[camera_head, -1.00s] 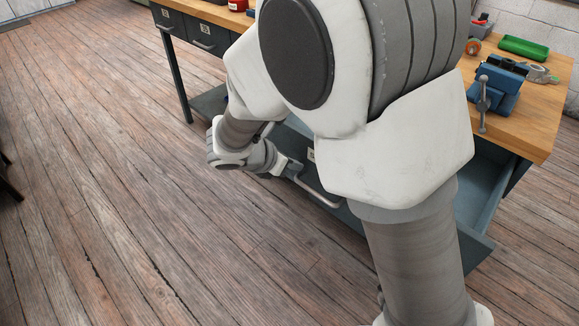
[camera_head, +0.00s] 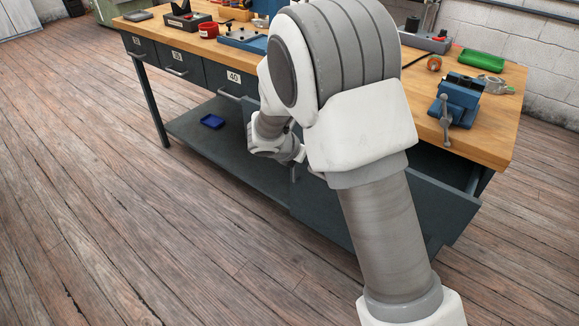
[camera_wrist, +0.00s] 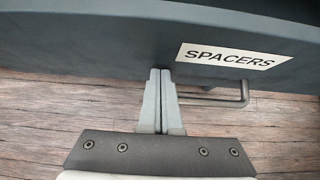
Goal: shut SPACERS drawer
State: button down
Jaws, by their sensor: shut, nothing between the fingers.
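The SPACERS drawer (camera_head: 440,208) stands open, pulled out from the right part of the workbench in the head view. Its dark blue-grey front fills the top of the wrist view (camera_wrist: 90,45), with a white SPACERS label (camera_wrist: 232,57) and a grey bar handle (camera_wrist: 243,92) below it. My gripper (camera_wrist: 160,72) is shut and empty, its fingertips at the drawer front, left of the label and beside the handle. I cannot tell whether they touch. In the head view my arm hides much of the drawer, including its label.
The wooden workbench (camera_head: 490,146) carries a blue vise (camera_head: 460,98), a green tray (camera_head: 482,60) and other tools. Closed drawers (camera_head: 180,66) sit at left. A blue tray (camera_head: 212,121) lies on the lower shelf (camera_head: 190,125). The plank floor in front is clear.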

jog(key=w+d+p, duration=0.1)
jog(key=w+d, duration=0.1)
jog(key=w, duration=0.1)
jog(key=w+d+p, duration=0.2)
jog(key=w+d, duration=0.1)
jog(key=w, duration=0.1)
jog(key=w+d+p, duration=0.2)
jog(key=w+d, duration=0.1)
jog(key=w, duration=0.1)
jog(key=shift+w+d, duration=0.15)
jog(key=shift+w, duration=0.05)
jog(key=shift+w+d+r, duration=0.1)
jog(key=shift+w, duration=0.05)
jog(key=shift+d, duration=0.15)
